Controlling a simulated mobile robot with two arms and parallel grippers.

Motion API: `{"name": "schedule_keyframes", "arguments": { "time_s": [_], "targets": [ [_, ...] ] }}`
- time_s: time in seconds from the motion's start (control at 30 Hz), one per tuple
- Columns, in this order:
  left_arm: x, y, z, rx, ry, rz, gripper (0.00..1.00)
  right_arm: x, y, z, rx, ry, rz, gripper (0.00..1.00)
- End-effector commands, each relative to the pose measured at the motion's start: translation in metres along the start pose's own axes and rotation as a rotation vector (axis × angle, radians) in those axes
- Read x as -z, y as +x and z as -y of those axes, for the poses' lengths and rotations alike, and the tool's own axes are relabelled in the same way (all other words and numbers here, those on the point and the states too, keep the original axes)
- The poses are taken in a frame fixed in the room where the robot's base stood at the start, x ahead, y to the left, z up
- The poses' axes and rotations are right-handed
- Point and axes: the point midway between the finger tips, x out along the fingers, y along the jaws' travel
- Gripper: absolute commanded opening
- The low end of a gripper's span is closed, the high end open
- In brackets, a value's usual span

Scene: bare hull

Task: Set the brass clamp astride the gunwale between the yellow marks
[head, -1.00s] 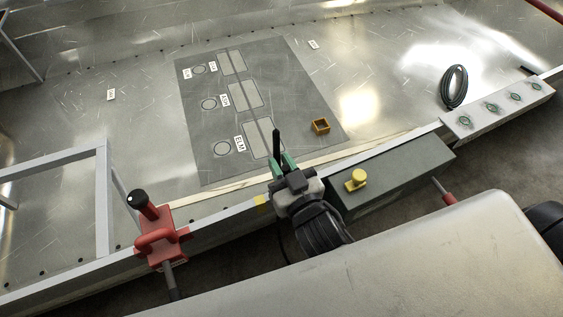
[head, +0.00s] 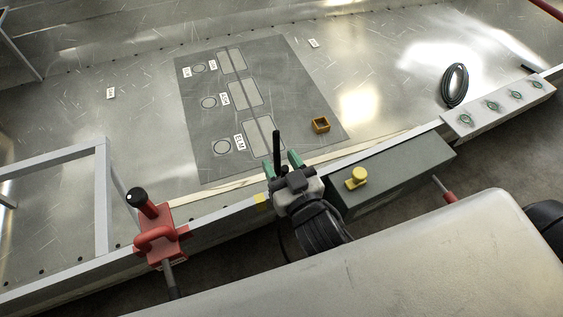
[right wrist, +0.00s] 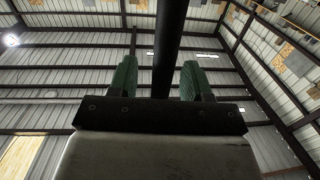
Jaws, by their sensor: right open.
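My right gripper (head: 281,164) is at the gunwale (head: 225,216); its green fingers are open. A dark upright rod stands between them, with a gap on each side; it also shows in the right wrist view (right wrist: 168,50). The wrist hides what the rod belongs to. One yellow mark (head: 260,200) shows on the gunwale just left of the wrist; I see no second mark. I cannot surely pick out the brass clamp; it may be hidden by the gripper. My left gripper is not in view.
A red clamp-like fitting (head: 157,240) with a black knob sits on the gunwale at left. A small orange-brown square piece (head: 320,125) lies on the grey mat (head: 195,150).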

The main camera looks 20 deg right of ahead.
Motion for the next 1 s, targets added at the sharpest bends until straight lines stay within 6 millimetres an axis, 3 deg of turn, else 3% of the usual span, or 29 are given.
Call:
{"name": "schedule_keyframes", "arguments": {
  "time_s": [0.27, 0.7, 1.0],
  "targets": [
    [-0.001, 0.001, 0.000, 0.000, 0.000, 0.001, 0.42, -0.002, -0.016, 0.000, -0.001, 0.001, 0.006, 0.49],
    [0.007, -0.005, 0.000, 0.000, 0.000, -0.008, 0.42, -0.002, -0.093, 0.000, -0.001, 0.001, 0.005, 0.49],
    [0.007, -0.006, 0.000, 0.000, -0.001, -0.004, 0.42, 0.000, -0.108, 0.000, -0.001, 0.000, 0.001, 0.49]
  ]
}}
